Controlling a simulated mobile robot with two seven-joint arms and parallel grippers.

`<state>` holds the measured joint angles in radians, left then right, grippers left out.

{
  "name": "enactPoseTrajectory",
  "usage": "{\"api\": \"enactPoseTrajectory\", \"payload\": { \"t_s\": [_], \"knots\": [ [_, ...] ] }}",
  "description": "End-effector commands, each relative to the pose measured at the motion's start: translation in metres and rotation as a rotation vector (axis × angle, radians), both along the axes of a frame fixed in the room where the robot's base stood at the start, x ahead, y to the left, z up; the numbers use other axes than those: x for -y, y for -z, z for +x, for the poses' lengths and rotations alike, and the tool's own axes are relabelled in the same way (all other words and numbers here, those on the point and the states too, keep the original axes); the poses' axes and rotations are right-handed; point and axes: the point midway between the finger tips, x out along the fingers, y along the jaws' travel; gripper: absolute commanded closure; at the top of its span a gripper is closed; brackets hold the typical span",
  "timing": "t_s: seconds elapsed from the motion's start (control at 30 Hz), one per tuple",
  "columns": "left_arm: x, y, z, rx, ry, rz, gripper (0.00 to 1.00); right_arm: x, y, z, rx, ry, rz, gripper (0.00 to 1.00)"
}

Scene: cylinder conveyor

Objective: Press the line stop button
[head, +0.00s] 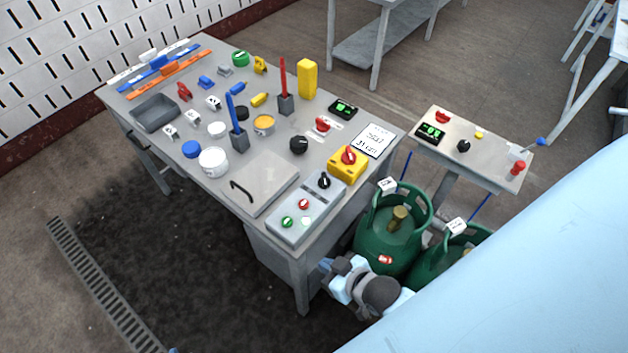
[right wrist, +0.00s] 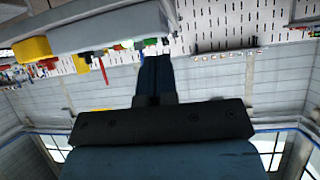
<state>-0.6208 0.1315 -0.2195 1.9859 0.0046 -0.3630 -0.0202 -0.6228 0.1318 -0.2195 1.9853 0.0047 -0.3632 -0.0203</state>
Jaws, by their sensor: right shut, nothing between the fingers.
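A grey control box (head: 292,226) sits at the table's near right corner. It carries a red button (head: 303,204), a green button (head: 288,222) and a black selector knob (head: 324,180). A yellow box (head: 340,176) with a red mushroom button (head: 348,157) stands just behind it. I cannot read which button is the line stop. My right gripper (head: 327,265) is beside the table's near right corner, apart from the buttons. In the right wrist view its fingers (right wrist: 155,60) are together, with nothing between them. My left gripper is not in view.
The table (head: 190,187) holds several tools, knobs, cups and a hinged lid (head: 264,184). Green gas cylinders (head: 385,247) stand at its right, close to my right arm. A small side table (head: 490,152) has more controls. Open floor (head: 130,260) lies at the left.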

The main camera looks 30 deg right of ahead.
Motion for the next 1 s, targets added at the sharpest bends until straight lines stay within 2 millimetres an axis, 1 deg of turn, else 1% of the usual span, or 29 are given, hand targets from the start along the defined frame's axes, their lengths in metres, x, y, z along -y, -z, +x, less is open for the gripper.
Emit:
{"api": "enactPoseTrajectory", "payload": {
  "t_s": [0.23, 0.27, 0.37, 0.47, 0.53, 0.6, 0.67, 0.7, 0.77, 0.8, 0.9, 1.0],
  "knots": [
    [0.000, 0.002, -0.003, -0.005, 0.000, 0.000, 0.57, -0.001, -0.001, 0.004, -0.001, -0.003, 0.007, 1.00],
    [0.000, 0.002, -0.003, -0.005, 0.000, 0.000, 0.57, -0.001, 0.000, 0.006, -0.006, -0.007, 0.010, 1.00],
    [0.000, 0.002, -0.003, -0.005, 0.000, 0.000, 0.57, -0.003, 0.002, 0.022, -0.032, -0.037, 0.031, 1.00],
    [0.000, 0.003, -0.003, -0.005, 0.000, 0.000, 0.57, -0.006, 0.005, 0.049, -0.086, -0.093, 0.067, 1.00],
    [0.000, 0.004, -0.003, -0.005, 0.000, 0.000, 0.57, -0.007, 0.006, 0.070, -0.139, -0.149, 0.095, 1.00],
    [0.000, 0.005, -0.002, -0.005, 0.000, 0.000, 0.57, -0.006, 0.005, 0.092, -0.198, -0.213, 0.119, 1.00],
    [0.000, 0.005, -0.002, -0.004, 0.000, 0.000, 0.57, -0.004, 0.001, 0.109, -0.250, -0.269, 0.137, 1.00],
    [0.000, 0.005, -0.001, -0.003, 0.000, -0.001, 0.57, -0.002, -0.003, 0.120, -0.283, -0.307, 0.146, 1.00],
    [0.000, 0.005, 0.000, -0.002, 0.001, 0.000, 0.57, 0.003, -0.011, 0.136, -0.335, -0.366, 0.161, 1.00],
    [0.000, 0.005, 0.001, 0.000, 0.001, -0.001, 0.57, 0.007, -0.018, 0.146, -0.367, -0.405, 0.169, 1.00],
    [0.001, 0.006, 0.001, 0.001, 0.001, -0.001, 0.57, 0.020, -0.037, 0.167, -0.444, -0.496, 0.191, 1.00],
    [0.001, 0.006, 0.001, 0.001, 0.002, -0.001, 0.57, 0.034, -0.059, 0.183, -0.505, -0.572, 0.210, 1.00]
  ]
}}
